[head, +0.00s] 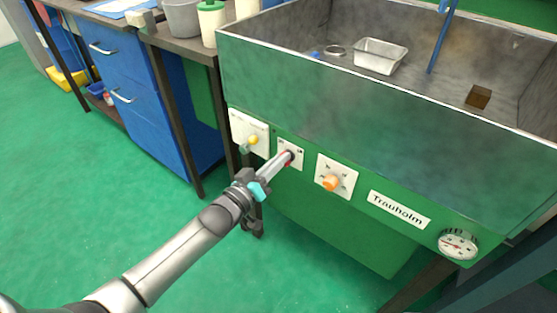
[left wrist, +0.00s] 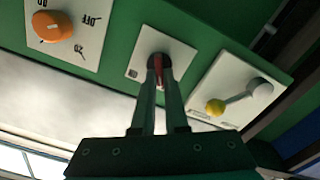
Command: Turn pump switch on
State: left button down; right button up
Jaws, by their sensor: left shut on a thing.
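A green panel under the metal sink carries a white plate (head: 297,146) with a red switch (left wrist: 159,66). Only a bit of the red switch shows in the wrist view; the fingers cover much of it. My left gripper (head: 281,161) reaches the plate from the lower left. Its two fingers also show in the left wrist view (left wrist: 160,88), close together and shut on the red switch. The plate's small markings are too small to read. My right gripper is not in view.
To the right of the plate is an orange knob (head: 331,183), also in the wrist view (left wrist: 53,26). To the left is a plate with a yellow-tipped lever (head: 252,140). A round gauge (head: 458,245) and a "Trauholm" label (head: 399,209) are farther right. The green floor at left is clear.

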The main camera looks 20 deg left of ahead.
pick_arm(q)
jog(key=shift+m, duration=0.3)
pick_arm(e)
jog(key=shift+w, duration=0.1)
pick_arm(q)
jog(key=shift+s+d+m+p, duration=0.15)
jog(key=shift+m+p, duration=0.55)
jog(key=shift+m, duration=1.2)
jog(key=shift+d+m+p, duration=0.15)
jog(key=shift+m+p, duration=0.6)
jog(key=shift+m, duration=1.15)
jog(key=shift+s+d+m+p, duration=0.15)
jog(key=shift+m+p, duration=0.55)
jog(key=shift+m, duration=1.2)
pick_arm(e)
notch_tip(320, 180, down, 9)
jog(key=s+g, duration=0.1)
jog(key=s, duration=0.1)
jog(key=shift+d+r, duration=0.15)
pick_arm(q)
jog(key=shift+w, duration=0.1)
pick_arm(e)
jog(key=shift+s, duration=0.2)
pick_arm(q)
jog(key=c, duration=0.9)
grip_release()
jog(key=shift+c, duration=0.2)
